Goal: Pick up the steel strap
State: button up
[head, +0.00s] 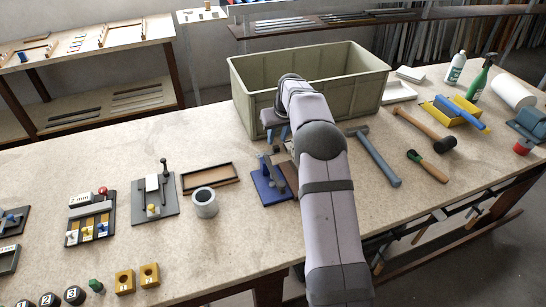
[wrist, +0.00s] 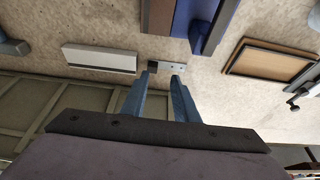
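The steel strap (wrist: 171,67) appears as a small, flat grey piece with holes in the wrist view, lying on the bench just beyond my fingertips. A dark block shows at its left end; I cannot tell whether this is part of it or a fingertip pad. My gripper (wrist: 161,76) is open, its two blue fingers apart, pointing at the strap with nothing visibly held. Whether the fingers touch it is unclear. In the head view my gripper (head: 277,134) is low over the bench in front of the bin, and I cannot make out the strap there.
A green bin (head: 335,88) stands close behind my gripper. A blue fixture (head: 268,188) is just in front of it. A pale bar (wrist: 98,58) lies left of the strap in the wrist view. A wooden tray (head: 209,177) and a blue-handled hammer (head: 377,160) lie to either side.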

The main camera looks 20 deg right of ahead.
aim_at(276, 147)
jog(key=shift+w+d+f, duration=0.55)
jog(key=shift+w+d, duration=0.1)
jog(key=shift+w, duration=0.1)
jog(key=shift+f, duration=0.1)
jog(key=shift+p+x, duration=1.6)
jog(key=shift+x, duration=1.95)
jog(key=shift+d, duration=0.1)
grip_shut()
